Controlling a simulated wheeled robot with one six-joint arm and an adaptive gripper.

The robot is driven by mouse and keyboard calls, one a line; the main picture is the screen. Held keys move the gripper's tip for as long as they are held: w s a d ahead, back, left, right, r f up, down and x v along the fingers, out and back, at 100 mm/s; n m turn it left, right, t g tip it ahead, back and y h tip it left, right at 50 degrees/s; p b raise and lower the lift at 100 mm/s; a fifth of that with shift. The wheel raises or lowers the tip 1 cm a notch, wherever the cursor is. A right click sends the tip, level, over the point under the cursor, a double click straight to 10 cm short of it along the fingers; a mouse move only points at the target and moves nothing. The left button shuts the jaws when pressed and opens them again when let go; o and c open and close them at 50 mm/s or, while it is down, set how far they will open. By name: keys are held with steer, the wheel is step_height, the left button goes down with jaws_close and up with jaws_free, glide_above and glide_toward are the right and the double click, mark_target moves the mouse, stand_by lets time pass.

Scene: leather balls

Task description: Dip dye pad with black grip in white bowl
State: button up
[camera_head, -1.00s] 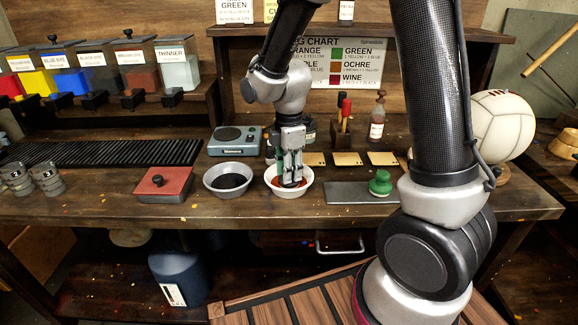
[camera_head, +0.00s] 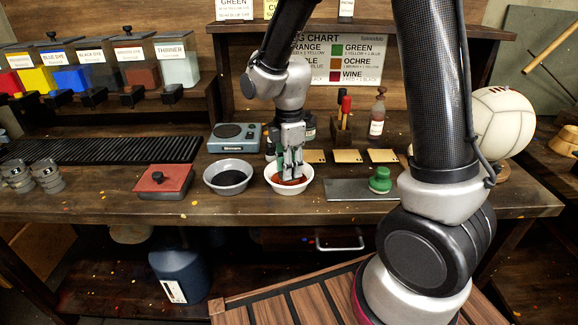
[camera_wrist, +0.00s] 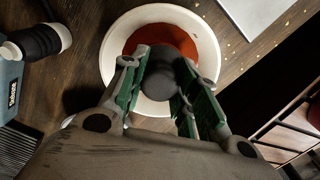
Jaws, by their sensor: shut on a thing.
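The white bowl (camera_head: 304,188) stands on the bench and holds red-orange dye (camera_wrist: 165,38). My gripper (camera_head: 291,176) points down over the bowl. In the wrist view my gripper (camera_wrist: 158,90) is shut on a dark round grip, the black grip of the dye pad (camera_wrist: 166,72), between its green-lined fingers. The pad's lower face is hidden by the grip and fingers, so I cannot tell whether it touches the dye. In the wrist view the white bowl (camera_wrist: 113,52) surrounds the pad.
A grey bowl (camera_head: 228,180) with dark contents stands left of the white bowl, with a red-topped box (camera_head: 163,180) beyond it. A green-gripped pad (camera_head: 380,180) rests on a grey plate (camera_head: 345,191) at right. A scale (camera_head: 233,137) stands behind.

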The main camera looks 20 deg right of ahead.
steer(key=shift+r, duration=3.2)
steer(key=shift+r, duration=0.1)
steer(key=shift+r, duration=1.9)
